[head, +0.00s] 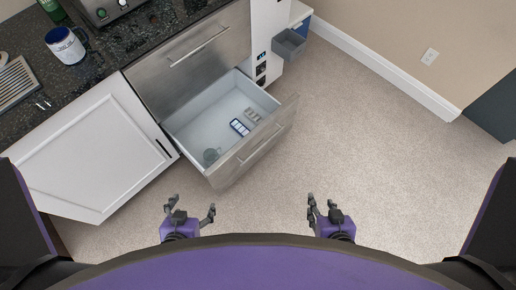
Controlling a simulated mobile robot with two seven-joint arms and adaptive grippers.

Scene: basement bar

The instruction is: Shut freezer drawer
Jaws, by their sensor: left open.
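The freezer drawer (187,123) is pulled open from the lower part of a steel-fronted unit. Its steel front (228,174) has a long bar handle (262,144) and faces down and right in the head view. Inside lie a blue-and-white item (239,127), small grey items (252,115) and a greenish clear item (211,156). My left gripper (192,205) is open and empty, below the drawer front in the picture and apart from it. My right gripper (321,200) is empty, right of and below the drawer front; its finger gap is unclear at this angle.
A closed steel front (190,75) with a handle is above the drawer. A white cabinet door (85,155) is left of it. The dark counter (100,52) holds a mug (66,46). A grey bin (289,44) is beyond. Carpet (370,150) is clear on the right.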

